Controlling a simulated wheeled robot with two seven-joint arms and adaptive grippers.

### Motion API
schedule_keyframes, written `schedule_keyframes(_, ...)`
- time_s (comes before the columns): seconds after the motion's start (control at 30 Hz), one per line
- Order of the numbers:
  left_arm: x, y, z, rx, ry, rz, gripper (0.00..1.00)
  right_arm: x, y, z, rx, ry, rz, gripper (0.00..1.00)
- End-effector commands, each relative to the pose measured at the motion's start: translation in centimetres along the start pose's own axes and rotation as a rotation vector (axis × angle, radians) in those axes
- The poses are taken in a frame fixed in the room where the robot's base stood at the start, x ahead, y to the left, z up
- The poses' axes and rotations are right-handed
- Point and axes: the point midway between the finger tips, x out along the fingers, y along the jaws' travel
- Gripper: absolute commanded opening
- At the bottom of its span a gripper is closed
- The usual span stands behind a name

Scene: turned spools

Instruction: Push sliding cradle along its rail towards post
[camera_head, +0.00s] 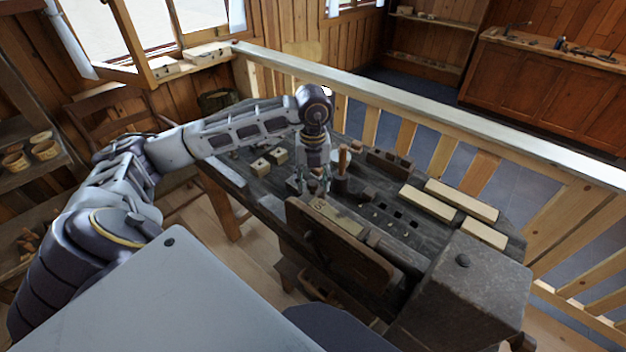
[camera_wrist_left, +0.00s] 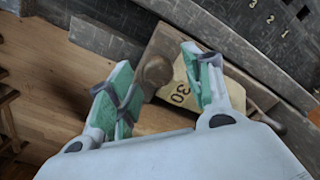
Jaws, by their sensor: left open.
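My left gripper (camera_head: 318,193) hangs over the dark workbench from above, near its front edge. In the left wrist view the gripper (camera_wrist_left: 157,62) is open, with green pads apart. A round brown knob (camera_wrist_left: 156,71) and a pale yellow plate marked 30 (camera_wrist_left: 179,92) show between and beyond the fingers. Contact cannot be told. In the head view a pale marked plate (camera_head: 338,217) lies behind an upright brown board (camera_head: 340,246) at the bench front. Which piece is the sliding cradle, its rail or the post is unclear. My right gripper is not in view.
A dark cup with a wooden handle (camera_head: 342,171) stands just right of the left gripper. Pale wooden bars (camera_head: 460,200) lie on the bench's right, beyond a large dark block (camera_head: 465,275). Small pale blocks (camera_head: 270,160) lie left. A railing (camera_head: 400,105) runs behind.

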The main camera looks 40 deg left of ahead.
Motion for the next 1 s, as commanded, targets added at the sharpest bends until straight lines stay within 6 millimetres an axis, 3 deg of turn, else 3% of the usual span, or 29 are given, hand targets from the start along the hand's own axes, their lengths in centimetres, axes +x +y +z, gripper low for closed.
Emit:
schedule_keyframes(0.37, -1.9, -0.1, 0.1, -0.001, -0.002, -0.002, 0.51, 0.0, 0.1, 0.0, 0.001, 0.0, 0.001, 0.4)
schedule_keyframes(1.0, -9.8, -0.1, 0.0, 0.0, -0.001, -0.002, 0.51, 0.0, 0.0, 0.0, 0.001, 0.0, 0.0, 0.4)
